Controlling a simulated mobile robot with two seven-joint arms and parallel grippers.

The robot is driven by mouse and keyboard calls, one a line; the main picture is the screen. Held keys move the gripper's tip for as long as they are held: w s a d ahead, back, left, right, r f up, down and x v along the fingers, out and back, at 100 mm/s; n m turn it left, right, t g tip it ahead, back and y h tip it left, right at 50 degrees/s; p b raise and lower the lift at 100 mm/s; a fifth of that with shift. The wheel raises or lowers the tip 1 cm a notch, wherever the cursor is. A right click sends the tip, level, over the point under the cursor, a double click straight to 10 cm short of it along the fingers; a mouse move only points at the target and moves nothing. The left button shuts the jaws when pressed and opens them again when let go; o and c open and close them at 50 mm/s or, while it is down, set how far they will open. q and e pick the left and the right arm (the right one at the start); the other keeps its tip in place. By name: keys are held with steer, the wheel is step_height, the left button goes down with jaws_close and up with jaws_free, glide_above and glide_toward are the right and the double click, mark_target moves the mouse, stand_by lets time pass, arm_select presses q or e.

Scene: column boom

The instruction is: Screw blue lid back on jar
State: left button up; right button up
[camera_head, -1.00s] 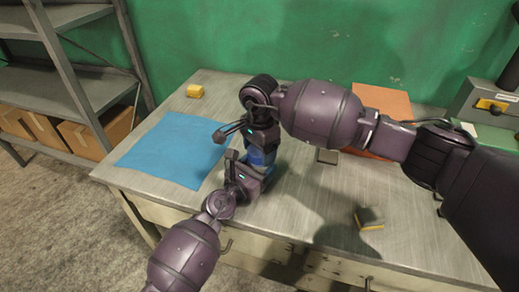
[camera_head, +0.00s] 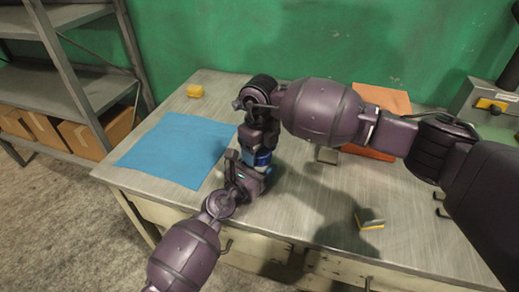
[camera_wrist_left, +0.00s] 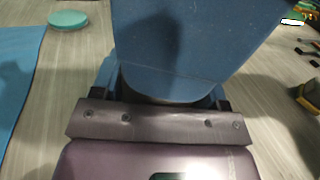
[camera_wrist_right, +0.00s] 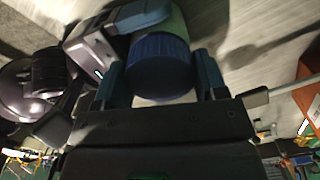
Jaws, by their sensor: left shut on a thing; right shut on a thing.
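The blue lid (camera_wrist_right: 160,65) is ribbed and sits between the fingers of my right gripper (camera_wrist_right: 160,82), which is shut on it. The pale green jar (camera_wrist_right: 178,22) shows just beyond the lid, in line with it. I cannot tell whether the threads are engaged. In the head view the lid and jar show as a small blue patch (camera_head: 262,158), mostly hidden by my grippers. My left gripper (camera_wrist_left: 160,92) is shut on the jar from the near side, below my right gripper. A large blue surface fills the upper middle of the left wrist view.
A blue mat (camera_head: 177,150) lies left on the workbench (camera_head: 310,205). A teal disc (camera_wrist_left: 68,19) lies beyond the grippers. Shelving (camera_head: 80,90) stands left.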

arm_select(q)
steer(key=shift+w+a, duration=0.1)
steer(key=shift+a, duration=0.15)
arm_select(e)
steer(key=m, duration=0.4)
steer(key=shift+s+f, duration=0.1)
steer(key=m, duration=0.4)
arm_select(q)
steer(key=shift+d, duration=0.1)
arm_select(e)
steer(key=o, duration=1.1)
arm_select(q)
steer(key=shift+d, duration=0.1)
arm_select(e)
steer(key=shift+r, duration=0.4)
step_height(320, 180, up, 11)
steer(key=shift+r, duration=0.15)
